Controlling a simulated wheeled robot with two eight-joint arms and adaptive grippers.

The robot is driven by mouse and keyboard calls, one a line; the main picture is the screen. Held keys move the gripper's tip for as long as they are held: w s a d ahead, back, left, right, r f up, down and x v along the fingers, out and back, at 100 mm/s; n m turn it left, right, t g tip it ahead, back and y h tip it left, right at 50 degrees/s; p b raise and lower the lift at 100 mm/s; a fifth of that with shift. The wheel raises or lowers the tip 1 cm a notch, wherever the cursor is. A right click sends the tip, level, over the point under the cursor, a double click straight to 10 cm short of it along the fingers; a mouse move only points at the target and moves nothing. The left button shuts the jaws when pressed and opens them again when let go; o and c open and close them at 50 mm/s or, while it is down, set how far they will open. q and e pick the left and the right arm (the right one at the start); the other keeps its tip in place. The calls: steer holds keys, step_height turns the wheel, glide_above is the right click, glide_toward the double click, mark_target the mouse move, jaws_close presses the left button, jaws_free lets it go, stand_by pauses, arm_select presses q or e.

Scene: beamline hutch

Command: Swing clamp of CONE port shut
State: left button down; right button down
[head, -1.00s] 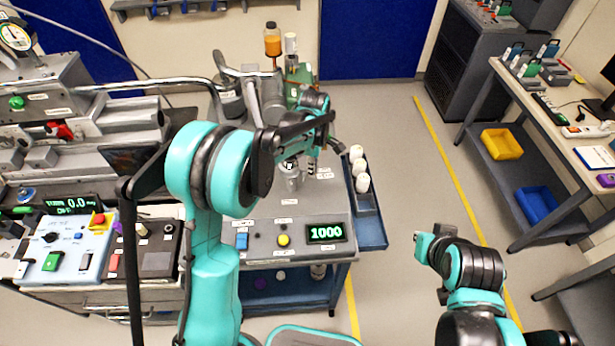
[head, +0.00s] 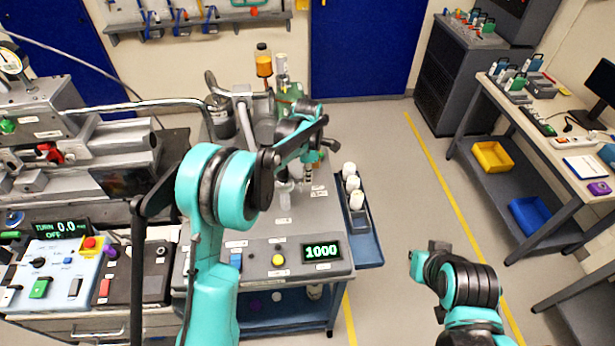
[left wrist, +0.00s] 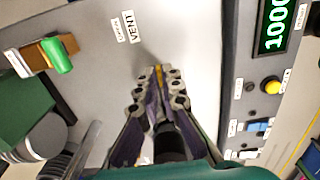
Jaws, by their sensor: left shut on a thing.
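My left gripper (head: 309,172) reaches down over the back right of the grey bench top (head: 225,268), beside a clear glass vessel (head: 284,192). In the left wrist view its fingers (left wrist: 159,78) are together on a thin yellow-brown piece at their tips, above the pale panel near a VENT label (left wrist: 131,27). The fingers hide most of that piece, so I cannot tell if it is the clamp. No CONE label can be read. My right gripper (head: 429,256) hangs over the floor at the right, away from the bench; its jaw opening is unclear.
A brown block with a green knob (left wrist: 58,55) stands on the panel. The bench front has a yellow button (head: 278,260) and a 1000 display (head: 322,251). A blue side tray (head: 366,238) holds white bottles (head: 352,187).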

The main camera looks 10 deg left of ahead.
arm_select(q)
steer(key=c, duration=1.7)
jaws_free()
steer(key=shift+w, duration=0.1)
step_height(320, 180, up, 12)
steer(key=shift+a, duration=0.1)
steer(key=s+a+f+m+t+b, duration=0.2)
steer(key=s+a+m+t+b, duration=0.15)
steer(key=s+m, duration=0.6)
steer(key=s+a+f+m+t+b, duration=0.15)
steer(key=s+m+b, duration=0.35)
steer(key=s, duration=0.7)
steer(key=s+a+f+m+t, duration=0.1)
steer(key=s+f+m+t, duration=0.1)
steer(key=s+f+m, duration=0.4)
steer(key=shift+s+a+f+m+b, duration=0.2)
steer(key=shift+s+a+m+b, duration=0.1)
steer(key=shift+s+m+b, duration=0.2)
